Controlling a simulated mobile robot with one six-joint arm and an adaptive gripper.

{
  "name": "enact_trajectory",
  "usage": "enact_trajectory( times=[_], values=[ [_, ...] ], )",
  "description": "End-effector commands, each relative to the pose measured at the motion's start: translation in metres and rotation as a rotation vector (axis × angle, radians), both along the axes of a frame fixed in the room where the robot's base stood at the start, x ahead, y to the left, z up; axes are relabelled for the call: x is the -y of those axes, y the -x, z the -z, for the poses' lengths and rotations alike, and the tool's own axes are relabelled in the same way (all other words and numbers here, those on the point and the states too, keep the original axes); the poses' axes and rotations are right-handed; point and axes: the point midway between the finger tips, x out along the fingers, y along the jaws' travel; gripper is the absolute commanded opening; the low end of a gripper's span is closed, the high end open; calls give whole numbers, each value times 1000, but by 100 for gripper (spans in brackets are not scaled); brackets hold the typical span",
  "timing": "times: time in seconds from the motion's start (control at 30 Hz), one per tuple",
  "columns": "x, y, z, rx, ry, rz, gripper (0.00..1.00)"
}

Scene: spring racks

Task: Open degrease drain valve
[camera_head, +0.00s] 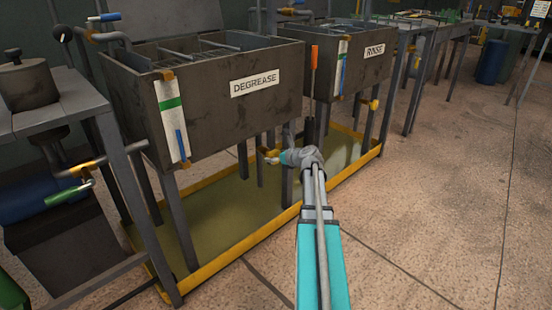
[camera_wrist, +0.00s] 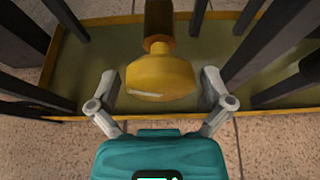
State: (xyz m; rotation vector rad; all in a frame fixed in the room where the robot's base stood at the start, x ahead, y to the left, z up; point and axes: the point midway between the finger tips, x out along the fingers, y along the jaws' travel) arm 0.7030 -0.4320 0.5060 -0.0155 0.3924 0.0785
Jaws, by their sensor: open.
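The dark DEGREASE tank (camera_head: 205,105) stands on legs at the left of the head view. Its yellow drain valve (camera_head: 269,155) shows low under the tank, partly hidden by my wrist. In the wrist view, the yellow valve handle (camera_wrist: 160,76) is a broad flared piece on a brownish stem, above the tray. My gripper (camera_wrist: 160,84) is open, with one grey finger on each side of the handle. Gaps show between the fingers and the handle, so I see no grip on it. In the head view, my gripper's fingers are small and unclear.
A yellow-rimmed drip tray (camera_head: 225,262) lies below the tanks, among dark legs. The RINSE tank (camera_head: 352,66), with its own yellow valve (camera_head: 371,104), stands to the right. A workbench (camera_head: 62,103) is at the left. The floor (camera_head: 445,190) at the right is clear.

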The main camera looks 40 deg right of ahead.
Motion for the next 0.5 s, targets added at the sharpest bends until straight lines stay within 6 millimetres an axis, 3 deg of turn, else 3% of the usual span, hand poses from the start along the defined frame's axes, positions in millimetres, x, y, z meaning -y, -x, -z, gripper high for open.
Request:
enact_trajectory(
  times=[0.23, 0.5],
  values=[
    [0, 0, 0, 0, 0, 0, 100],
    [0, 0, 0, 0, 0, 0, 52]
  ],
)
